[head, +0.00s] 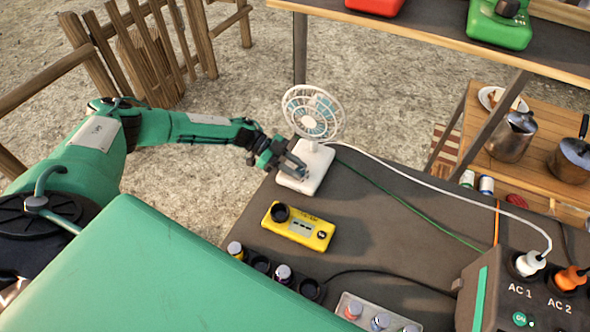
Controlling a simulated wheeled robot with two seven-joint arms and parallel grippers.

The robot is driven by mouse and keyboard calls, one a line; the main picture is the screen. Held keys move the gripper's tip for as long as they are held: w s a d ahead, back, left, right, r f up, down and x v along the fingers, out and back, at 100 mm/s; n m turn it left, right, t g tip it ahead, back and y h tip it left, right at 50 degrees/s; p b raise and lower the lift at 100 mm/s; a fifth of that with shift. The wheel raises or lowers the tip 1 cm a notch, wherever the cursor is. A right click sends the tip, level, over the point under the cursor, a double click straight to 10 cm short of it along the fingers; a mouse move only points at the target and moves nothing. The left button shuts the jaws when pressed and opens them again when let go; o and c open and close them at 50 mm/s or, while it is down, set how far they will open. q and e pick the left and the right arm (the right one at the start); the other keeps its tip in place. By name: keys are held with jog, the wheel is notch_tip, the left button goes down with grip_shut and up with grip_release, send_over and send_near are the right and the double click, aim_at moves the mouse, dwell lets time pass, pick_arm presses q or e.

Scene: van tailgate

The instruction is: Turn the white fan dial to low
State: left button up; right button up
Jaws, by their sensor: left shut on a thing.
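The white fan (313,112) stands upright on its white base (312,178) at the far left corner of the dark tabletop. My left gripper (292,165) reaches in from the left and is at the left side of the fan's base. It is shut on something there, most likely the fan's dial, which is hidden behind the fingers. The dial's setting cannot be read from here. My right gripper is not in view.
A yellow box with a black knob (299,228) lies in front of the fan. A white cable (440,182) runs from the fan to the power station (530,295) at right. Small jars (283,275) line the near edge. A shelf (450,38) overhangs at the back.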

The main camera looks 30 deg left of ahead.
pick_arm(q)
jog(key=shift+w+g, duration=0.1)
jog(key=shift+g, duration=0.2)
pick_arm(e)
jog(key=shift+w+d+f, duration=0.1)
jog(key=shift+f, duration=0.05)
pick_arm(q)
jog(key=shift+m, duration=0.3)
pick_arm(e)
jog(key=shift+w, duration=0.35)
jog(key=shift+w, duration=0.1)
pick_arm(q)
jog(key=o, duration=1)
jog(key=shift+c, duration=0.2)
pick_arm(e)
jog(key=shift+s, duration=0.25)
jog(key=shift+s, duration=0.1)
